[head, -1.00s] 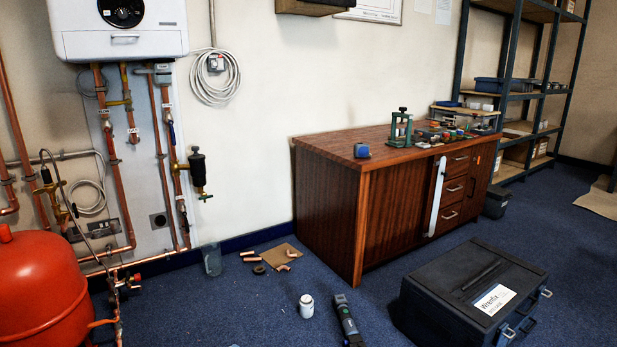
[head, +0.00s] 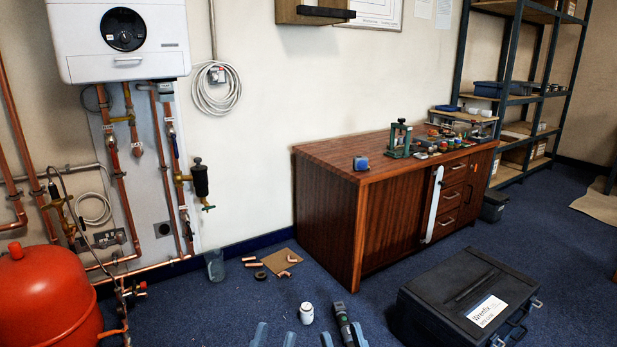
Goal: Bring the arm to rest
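My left gripper (head: 275,336) shows at the bottom edge of the head view as two separated pale blue fingertips, with only floor visible between them. My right gripper (head: 343,340) is beside it to the right, also with two fingertips apart. A dark hand tool (head: 343,318) lies on the carpet and appears between the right fingertips in the picture; I see no grip on it. The rest of both grippers and both arms is below the frame.
A white bottle (head: 306,313) stands on the floor near the grippers. A dark toolbox (head: 440,300) is at right, a wooden cabinet (head: 330,215) behind. A red tank (head: 45,300) and copper pipes are at left. Copper fittings lie around a brown mat (head: 267,259).

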